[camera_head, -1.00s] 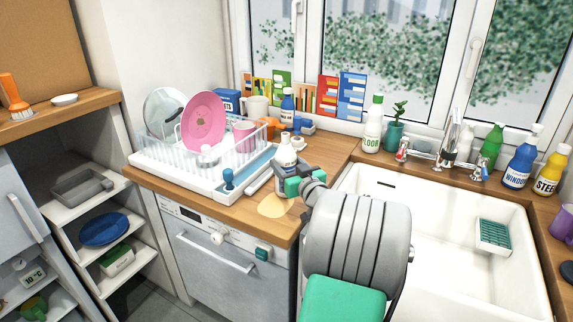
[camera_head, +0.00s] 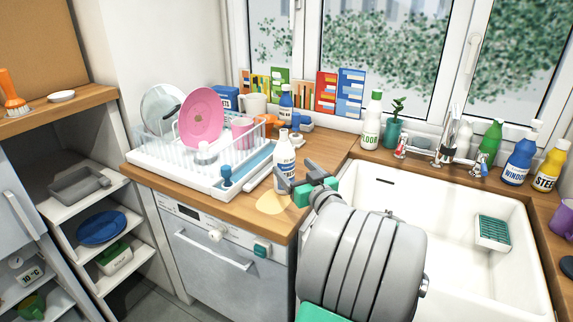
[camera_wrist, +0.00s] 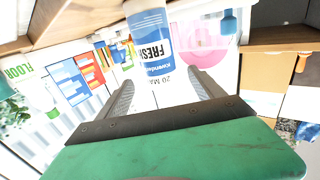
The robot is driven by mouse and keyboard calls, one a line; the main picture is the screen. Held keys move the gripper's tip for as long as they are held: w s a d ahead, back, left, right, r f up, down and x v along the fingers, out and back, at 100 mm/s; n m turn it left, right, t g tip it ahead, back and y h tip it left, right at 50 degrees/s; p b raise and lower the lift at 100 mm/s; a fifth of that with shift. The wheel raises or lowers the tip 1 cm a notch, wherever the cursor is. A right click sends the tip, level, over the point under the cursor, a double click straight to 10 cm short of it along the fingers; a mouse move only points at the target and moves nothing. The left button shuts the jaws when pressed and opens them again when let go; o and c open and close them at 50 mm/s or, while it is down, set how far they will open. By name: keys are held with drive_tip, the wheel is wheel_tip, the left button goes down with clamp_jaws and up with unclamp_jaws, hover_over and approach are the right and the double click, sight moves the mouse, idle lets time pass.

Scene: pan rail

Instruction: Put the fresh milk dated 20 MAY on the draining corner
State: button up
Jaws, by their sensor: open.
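The fresh milk bottle (camera_head: 284,152) is white with a blue label and stands upright on the wooden counter, beside the dish rack. My gripper (camera_head: 297,174) is open, at the bottle's right and near side. In the wrist view the fingers of my gripper (camera_wrist: 162,80) are spread, with the bottle just beyond their tips, nearer the left one. No grip on it shows. I cannot tell for sure which spot is the draining corner.
A white dish rack (camera_head: 185,168) with plates stands left of the bottle, with a blue brush (camera_head: 227,178) at its front. A pale round patch (camera_head: 272,203) lies near the counter's front edge. The white sink (camera_head: 440,240) is to the right. Several bottles line the sill.

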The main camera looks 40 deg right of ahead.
drive_tip(key=v, duration=0.6)
drive_tip(key=shift+w+b, duration=0.1)
drive_tip(key=shift+b, duration=0.25)
